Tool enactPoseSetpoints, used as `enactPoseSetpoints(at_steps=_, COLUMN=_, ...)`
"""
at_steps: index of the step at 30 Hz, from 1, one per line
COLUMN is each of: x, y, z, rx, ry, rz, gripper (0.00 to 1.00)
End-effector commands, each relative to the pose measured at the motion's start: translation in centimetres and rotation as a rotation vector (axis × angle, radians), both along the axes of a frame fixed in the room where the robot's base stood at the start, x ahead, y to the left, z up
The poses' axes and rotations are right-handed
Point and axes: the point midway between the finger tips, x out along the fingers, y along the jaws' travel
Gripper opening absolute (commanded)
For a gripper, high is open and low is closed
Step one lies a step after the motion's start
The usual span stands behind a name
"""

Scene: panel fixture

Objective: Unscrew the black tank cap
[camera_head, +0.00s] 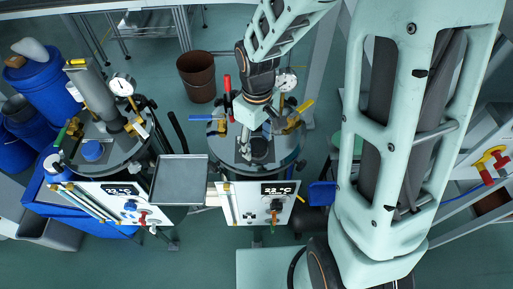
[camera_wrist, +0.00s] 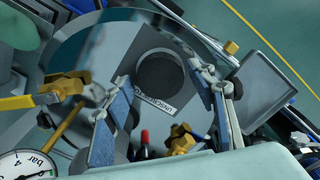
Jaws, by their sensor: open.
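The black tank cap (camera_wrist: 160,75) is a dark round disc on the grey tank lid (camera_wrist: 85,45), with a label reading "UNSCREW" beside it. In the head view the middle tank (camera_head: 225,160) stands under my arm, and the cap there is small and partly hidden by my gripper. My gripper (camera_wrist: 163,78) is open. In the wrist view its two fingers lie on either side of the cap, with a gap to it on both sides. I cannot tell how high the fingertips are above the lid. The gripper (camera_head: 257,136) points down over the lid in the head view.
A pressure gauge (camera_wrist: 27,164), a yellow-handled valve (camera_wrist: 50,92) and a red-handled fitting (camera_wrist: 144,138) rise around the cap. A grey tray (camera_head: 180,180) sits left of the middle tank. Another tank with a blue cap (camera_head: 92,150) stands farther left. A brown bucket (camera_head: 197,78) is behind.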

Motion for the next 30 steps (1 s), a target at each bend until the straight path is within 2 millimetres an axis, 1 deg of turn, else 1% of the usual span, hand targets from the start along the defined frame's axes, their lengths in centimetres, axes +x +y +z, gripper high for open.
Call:
enactPoseSetpoints(at_steps=3, x=-0.02, y=0.06, z=-0.11, rx=0.000, ry=0.000, rz=-0.081, gripper=0.51)
enactPoseSetpoints(at_steps=7, x=0.00, y=0.01, z=-0.12, rx=0.000, ry=0.000, rz=-0.139, gripper=0.51)
enactPoseSetpoints(at_steps=13, x=0.04, y=0.02, z=-0.12, rx=0.000, ry=-0.001, rz=-0.335, gripper=0.51)
enactPoseSetpoints(at_steps=20, x=0.01, y=0.06, z=-0.09, rx=0.000, ry=0.000, rz=-0.452, gripper=0.51)
enactPoseSetpoints(at_steps=24, x=0.04, y=0.02, z=-0.12, rx=0.001, ry=-0.001, rz=-0.596, gripper=0.51)
enactPoseSetpoints(at_steps=27, x=0.04, y=0.01, z=-0.06, rx=0.001, ry=-0.001, rz=-0.669, gripper=0.51)
enactPoseSetpoints(at_steps=30, x=0.03, y=-0.01, z=-0.01, rx=0.000, ry=0.000, rz=-0.697, gripper=0.51)
